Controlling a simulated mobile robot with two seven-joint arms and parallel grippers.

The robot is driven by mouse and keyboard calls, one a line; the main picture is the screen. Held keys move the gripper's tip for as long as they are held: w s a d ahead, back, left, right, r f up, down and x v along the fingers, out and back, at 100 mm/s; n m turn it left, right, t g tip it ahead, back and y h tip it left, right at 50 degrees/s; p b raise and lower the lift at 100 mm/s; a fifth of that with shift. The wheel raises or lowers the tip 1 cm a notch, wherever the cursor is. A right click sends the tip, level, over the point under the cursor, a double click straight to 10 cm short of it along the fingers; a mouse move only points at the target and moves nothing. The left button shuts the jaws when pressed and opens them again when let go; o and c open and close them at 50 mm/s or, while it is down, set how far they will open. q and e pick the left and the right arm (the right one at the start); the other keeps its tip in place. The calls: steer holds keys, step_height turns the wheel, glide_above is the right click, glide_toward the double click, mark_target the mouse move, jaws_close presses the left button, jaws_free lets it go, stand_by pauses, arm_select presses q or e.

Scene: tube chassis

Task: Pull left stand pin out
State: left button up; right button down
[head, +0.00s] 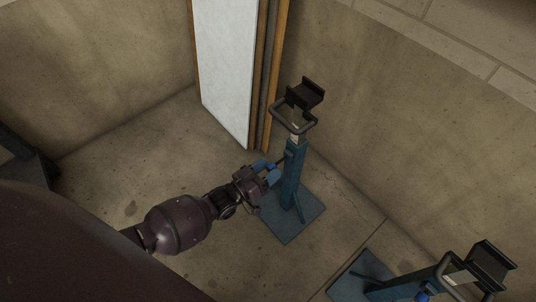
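The left stand is a blue steel post (291,177) on a square blue base plate (292,222), upright, with a black bracket (305,93) and a grey loop handle (289,118) on top. A small bright blue pin head (271,166) shows at the left side of the post. My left gripper (267,172) is at this pin, its blue-grey fingertips on either side of the head. A short dark piece, perhaps the pin shaft, runs between the head and the post. Whether the fingers press on the pin is too small to tell. My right gripper is out of view.
A second blue stand (402,288) with a black bracket (489,264) stands at the lower right, partly cut off. A white panel (228,68) with wooden edges leans at the wall behind the left stand. Concrete walls enclose the corner.

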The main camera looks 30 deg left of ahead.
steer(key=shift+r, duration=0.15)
arm_select(q)
steer(key=shift+s+a+r, duration=0.1)
steer(key=shift+s, duration=0.1)
steer(key=p+v, duration=0.2)
steer(key=v, duration=0.8)
steer(key=shift+s, duration=0.15)
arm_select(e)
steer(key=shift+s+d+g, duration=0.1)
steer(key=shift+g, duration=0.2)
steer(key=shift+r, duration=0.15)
